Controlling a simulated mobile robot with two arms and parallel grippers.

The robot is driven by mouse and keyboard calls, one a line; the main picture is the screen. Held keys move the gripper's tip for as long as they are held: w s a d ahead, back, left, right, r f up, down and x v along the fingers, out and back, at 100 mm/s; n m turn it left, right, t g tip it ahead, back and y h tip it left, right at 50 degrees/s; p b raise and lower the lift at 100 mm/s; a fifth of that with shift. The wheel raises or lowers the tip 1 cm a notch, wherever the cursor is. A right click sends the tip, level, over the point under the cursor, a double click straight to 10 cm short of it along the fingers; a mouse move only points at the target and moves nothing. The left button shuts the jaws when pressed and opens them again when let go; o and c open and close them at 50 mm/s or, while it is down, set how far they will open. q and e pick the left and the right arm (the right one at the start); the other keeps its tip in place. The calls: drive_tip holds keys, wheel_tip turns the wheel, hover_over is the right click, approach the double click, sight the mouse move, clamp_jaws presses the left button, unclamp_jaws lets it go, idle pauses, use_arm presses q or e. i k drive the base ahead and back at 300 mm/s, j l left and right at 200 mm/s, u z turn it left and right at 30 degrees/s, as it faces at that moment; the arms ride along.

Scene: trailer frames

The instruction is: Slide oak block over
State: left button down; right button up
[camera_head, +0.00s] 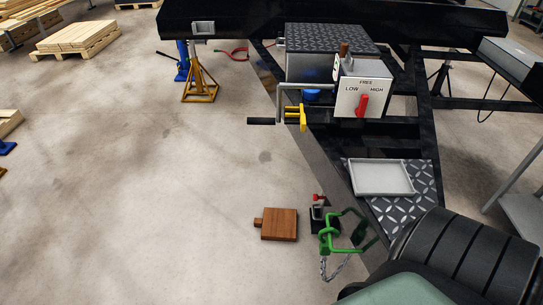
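The oak block (280,224) is a flat, square brown wooden block with a short stub on its left side. It lies on the concrete floor, left of a small dark stand with a red top (318,212). Neither of my grippers shows in the head view, and nothing is seen touching the block.
A green bent-bar piece (328,240) with a hanging chain is right of the block. A pale tray (382,178) lies on the trailer's tread plate. A control box (348,98) with a red lever stands above. A black ribbed roller-like shape (465,258) fills the lower right.

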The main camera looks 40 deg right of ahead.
sight(277, 225)
drive_tip(key=i+z, duration=0.3)
drive_tip(key=i, duration=0.75)
